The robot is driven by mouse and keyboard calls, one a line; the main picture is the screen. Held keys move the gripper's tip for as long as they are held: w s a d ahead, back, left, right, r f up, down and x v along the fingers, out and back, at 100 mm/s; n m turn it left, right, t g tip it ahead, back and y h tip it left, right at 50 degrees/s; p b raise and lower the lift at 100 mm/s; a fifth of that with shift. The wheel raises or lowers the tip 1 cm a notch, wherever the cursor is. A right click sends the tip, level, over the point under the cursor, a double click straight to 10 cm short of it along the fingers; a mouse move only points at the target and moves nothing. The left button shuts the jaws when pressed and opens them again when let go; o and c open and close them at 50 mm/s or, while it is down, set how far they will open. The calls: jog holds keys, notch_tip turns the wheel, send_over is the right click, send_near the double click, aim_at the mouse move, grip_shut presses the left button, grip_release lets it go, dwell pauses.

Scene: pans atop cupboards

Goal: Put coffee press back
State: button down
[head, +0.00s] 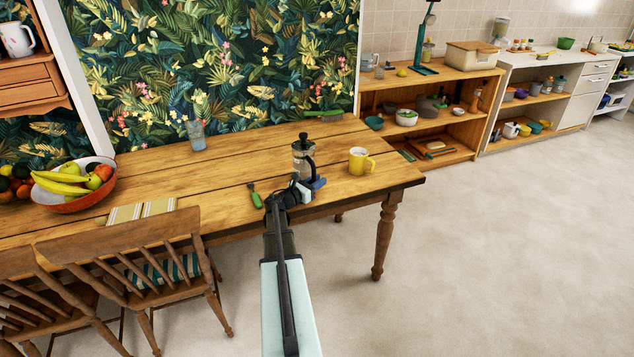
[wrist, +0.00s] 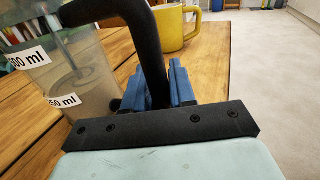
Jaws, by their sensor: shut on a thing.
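The coffee press (head: 303,158) has a clear body, a black lid and a black handle. In the wrist view, the blue fingers of my gripper (wrist: 168,85) are shut on the black handle (wrist: 148,40). The clear body of the coffee press (wrist: 70,75), with volume labels, shows at the left. Its lid is out of the wrist view.
A yellow mug (head: 358,161) stands close to the right of the press. Open shelves (head: 440,130) stand behind right.

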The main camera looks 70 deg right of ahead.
jog(key=c, duration=0.9)
grip_release()
jog(key=shift+w+a+r, duration=0.1)
jog(key=shift+a, duration=0.15)
jog(key=v, duration=1.1)
jog(key=shift+w+a, duration=0.15)
jog(key=shift+a, duration=0.05)
